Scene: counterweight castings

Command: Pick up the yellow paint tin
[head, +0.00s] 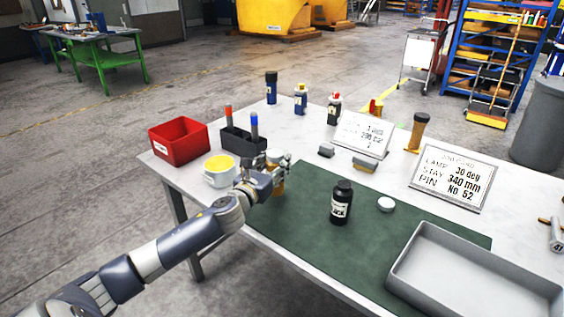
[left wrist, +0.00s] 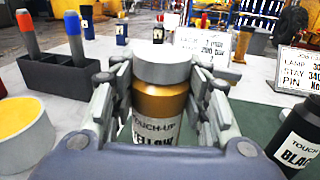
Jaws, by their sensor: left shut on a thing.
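The yellow paint tin (left wrist: 160,100) has a golden-yellow body, a grey lid and a white label reading TOUCH-UP; the label's lower line is partly hidden. My left gripper (head: 275,163) is shut on it, one finger on each side, as the left wrist view (left wrist: 158,95) shows. The tin (head: 278,187) is upright at the left end of the green mat, partly hidden by the gripper in the head view. I cannot tell whether its base touches the mat. My right gripper is not in view.
A white pot with a yellow top (head: 217,180) and a dark pen holder (head: 243,143) stand close to the left gripper. A black bottle (head: 341,203) and a white cap (head: 386,204) are right of it. A grey tray (head: 440,288) fills the right front. The mat's (head: 290,220) front is clear.

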